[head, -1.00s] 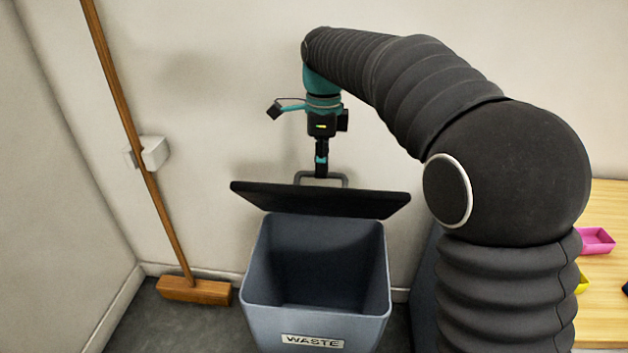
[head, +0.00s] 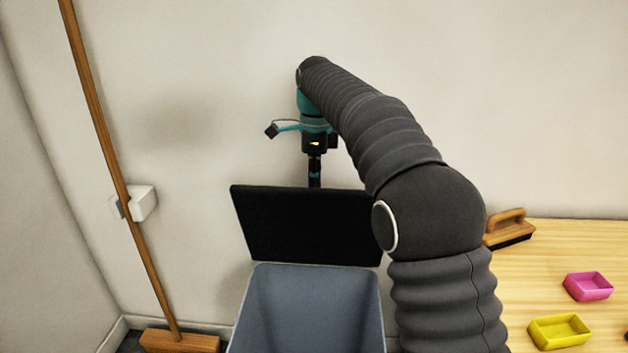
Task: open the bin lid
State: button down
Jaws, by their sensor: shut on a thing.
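The grey-blue waste bin (head: 262,310) stands against the wall at the bottom middle of the head view. Its black lid (head: 300,228) is raised steeply at the back of the bin, its dark face towards me, and the bin's mouth is uncovered. My gripper (head: 314,180) points down behind the lid's top edge and is shut on the lid's handle. The handle and the fingertips are hidden behind the lid.
A broom (head: 120,190) leans by a white wall holder (head: 143,203) on the left. A wooden table (head: 560,260) on the right holds a brush (head: 509,230), a pink tray (head: 588,287) and a yellow tray (head: 559,331).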

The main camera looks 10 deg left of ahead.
notch_tip(320, 180, down, 2)
jog(key=shift+w+d+f, duration=0.1)
jog(key=shift+w, duration=0.05)
jog(key=c, duration=1.5)
grip_release()
jog(key=o, duration=0.3)
jog(key=shift+w+f, duration=0.6)
jog(key=shift+s+r, duration=0.55)
jog(key=shift+r, duration=0.15)
jog(key=shift+w+a+r, duration=0.1)
jog(key=shift+a+r, duration=0.05)
jog(key=shift+a, duration=0.05)
jog(key=shift+w+r, duration=0.15)
jog(key=shift+r, duration=1.6)
jog(key=shift+w+r, duration=0.1)
jog(key=shift+r, duration=1.65)
